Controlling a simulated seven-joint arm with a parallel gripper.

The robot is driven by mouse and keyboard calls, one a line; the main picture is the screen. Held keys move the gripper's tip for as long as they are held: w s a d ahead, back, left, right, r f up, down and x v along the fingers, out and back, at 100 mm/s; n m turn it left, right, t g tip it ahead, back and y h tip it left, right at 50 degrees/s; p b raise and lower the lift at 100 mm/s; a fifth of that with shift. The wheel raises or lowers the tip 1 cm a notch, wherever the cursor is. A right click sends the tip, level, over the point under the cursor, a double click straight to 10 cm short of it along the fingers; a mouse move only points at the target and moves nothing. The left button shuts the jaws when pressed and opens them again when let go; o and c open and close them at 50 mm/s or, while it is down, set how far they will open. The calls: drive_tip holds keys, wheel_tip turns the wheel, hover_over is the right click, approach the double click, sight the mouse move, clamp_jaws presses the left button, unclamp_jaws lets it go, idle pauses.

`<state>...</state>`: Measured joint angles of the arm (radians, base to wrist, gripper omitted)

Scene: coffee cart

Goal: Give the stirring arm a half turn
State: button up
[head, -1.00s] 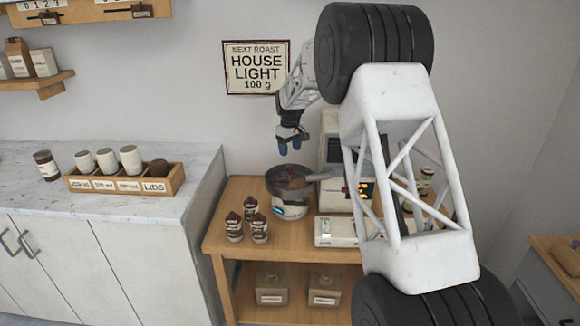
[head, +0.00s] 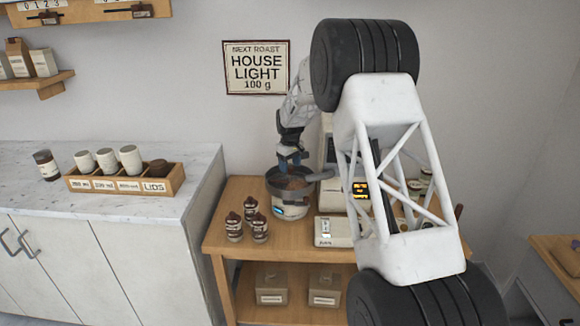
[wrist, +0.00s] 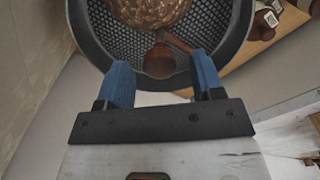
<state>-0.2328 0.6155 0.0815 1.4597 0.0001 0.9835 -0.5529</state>
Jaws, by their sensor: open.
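The roaster pan (head: 290,207), a dark round drum with a perforated floor, stands on the wooden cart; its wall curves across the top of the wrist view (wrist: 240,30). The stirring arm (wrist: 162,60) is a reddish-brown piece with a rounded end and a thin bar inside the pan. A brown mass of beans (wrist: 148,10) lies beyond it in the wrist view. My gripper (wrist: 162,72) is open, its blue fingertips either side of the stirring arm's rounded end in that view. I cannot tell whether they touch it. In the head view my gripper (head: 291,160) is over the pan's back part.
Several dark-topped bottles (head: 250,218) stand left of the pan. A white scale (head: 333,231) sits in front, right of it. A machine with an orange display (head: 360,189) is partly hidden behind my arm. The counter at left holds a cup rack (head: 127,183).

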drive_tip(key=shift+f, duration=0.35)
clamp_jaws()
